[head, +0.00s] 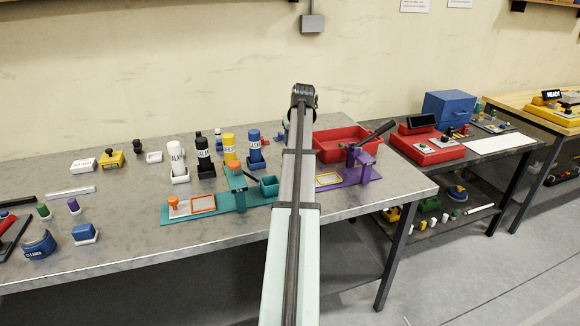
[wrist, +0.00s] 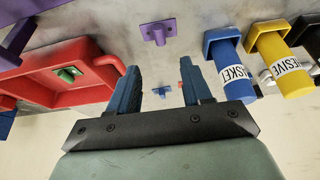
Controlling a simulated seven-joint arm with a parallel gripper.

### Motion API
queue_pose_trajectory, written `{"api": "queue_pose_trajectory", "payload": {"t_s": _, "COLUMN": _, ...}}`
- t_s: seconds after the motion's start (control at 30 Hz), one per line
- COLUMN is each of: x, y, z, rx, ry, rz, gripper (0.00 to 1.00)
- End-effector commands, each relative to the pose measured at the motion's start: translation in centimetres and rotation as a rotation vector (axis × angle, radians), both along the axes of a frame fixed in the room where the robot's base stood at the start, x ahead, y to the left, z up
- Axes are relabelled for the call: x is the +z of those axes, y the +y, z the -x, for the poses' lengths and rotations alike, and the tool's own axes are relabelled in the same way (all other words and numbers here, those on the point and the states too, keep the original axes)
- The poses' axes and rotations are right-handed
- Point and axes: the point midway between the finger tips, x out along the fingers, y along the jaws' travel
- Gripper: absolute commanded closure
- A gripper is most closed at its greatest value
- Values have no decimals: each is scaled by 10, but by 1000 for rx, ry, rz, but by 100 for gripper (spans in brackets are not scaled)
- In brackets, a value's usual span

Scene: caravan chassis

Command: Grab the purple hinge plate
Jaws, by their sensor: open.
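The purple hinge plate (wrist: 157,33) lies on the grey bench near the top middle of the wrist view, a small flat plate with a short raised stub. I cannot make it out in the head view, where my arm covers part of the bench. My gripper (wrist: 160,66) is open and empty, its two blue fingers apart. In the wrist view the plate appears beyond the fingertips, roughly in line with the gap between them, and not touching them. The head view does not show the fingers, hidden behind my arm.
A red tray (wrist: 52,78) holding a small green part (wrist: 70,73) is left of the fingers. A small blue part (wrist: 162,91) shows between them. A blue bottle (wrist: 233,65) and a yellow bottle (wrist: 282,65) stand at right. A purple press (head: 358,165) stands near the bench's right end.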

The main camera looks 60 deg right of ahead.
Motion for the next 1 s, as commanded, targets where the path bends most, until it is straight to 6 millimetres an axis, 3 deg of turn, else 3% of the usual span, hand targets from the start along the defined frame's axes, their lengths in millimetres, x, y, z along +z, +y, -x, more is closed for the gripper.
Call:
{"api": "queue_pose_trajectory", "payload": {"t_s": 0.4, "x": -60, "y": -19, "z": -17, "rx": 0, "ry": 1, "rz": -2, "gripper": 51}}
{"api": "queue_pose_trajectory", "payload": {"t_s": 0.77, "x": -77, "y": -24, "z": -23, "rx": 0, "ry": 1, "rz": -1, "gripper": 51}}
{"api": "queue_pose_trajectory", "payload": {"t_s": 1.0, "x": -101, "y": -34, "z": -31, "rx": 0, "ry": 1, "rz": -2, "gripper": 51}}
